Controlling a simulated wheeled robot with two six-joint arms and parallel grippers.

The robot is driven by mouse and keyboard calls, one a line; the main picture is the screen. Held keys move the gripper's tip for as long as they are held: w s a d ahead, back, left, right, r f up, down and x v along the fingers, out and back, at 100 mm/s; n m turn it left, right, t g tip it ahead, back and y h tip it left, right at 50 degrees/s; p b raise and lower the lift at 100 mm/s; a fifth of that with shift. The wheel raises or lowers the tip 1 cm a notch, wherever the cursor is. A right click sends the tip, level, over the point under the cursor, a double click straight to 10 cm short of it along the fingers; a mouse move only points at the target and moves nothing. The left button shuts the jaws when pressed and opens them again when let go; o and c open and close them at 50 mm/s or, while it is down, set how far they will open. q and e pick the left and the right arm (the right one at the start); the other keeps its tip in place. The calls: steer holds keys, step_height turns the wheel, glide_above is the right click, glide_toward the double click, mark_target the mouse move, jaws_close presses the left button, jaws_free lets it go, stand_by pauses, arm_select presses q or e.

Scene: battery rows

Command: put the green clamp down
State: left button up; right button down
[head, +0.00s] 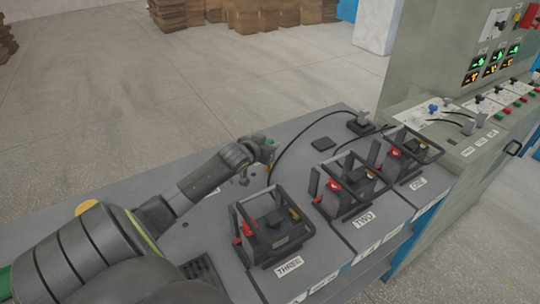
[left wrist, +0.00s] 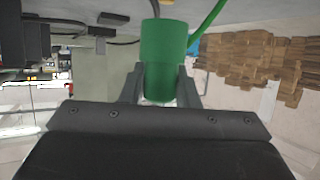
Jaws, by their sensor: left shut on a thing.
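The green clamp shows as a green cylinder (left wrist: 163,45) between the fingers of my left gripper (left wrist: 161,85) in the left wrist view. In the head view my left gripper (head: 257,158) is over the grey bench, behind the battery labelled THREE (head: 277,232). Only a small green bit of the clamp (head: 270,141) shows there; the fingers hide the rest. The left gripper is shut on it. I cannot tell whether the clamp touches the bench. My right gripper is in neither view.
Caged batteries TWO (head: 364,218) and ONE (head: 417,184) stand to the right, with red parts on them. A dark square pad (head: 323,144) lies on the bench behind them. A black cable (head: 300,138) arches beside my gripper. A control panel (head: 485,60) stands at right.

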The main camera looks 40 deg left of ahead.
arm_select(q)
steer(key=shift+f, duration=0.7)
step_height(320, 180, down, 3)
steer(key=shift+r, duration=0.1)
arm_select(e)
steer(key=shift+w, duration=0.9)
arm_select(q)
steer(key=o, duration=1)
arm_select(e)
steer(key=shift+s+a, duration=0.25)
arm_select(q)
steer(key=p+v, duration=0.1)
steer(key=v, duration=1.1)
steer(key=shift+r, duration=0.1)
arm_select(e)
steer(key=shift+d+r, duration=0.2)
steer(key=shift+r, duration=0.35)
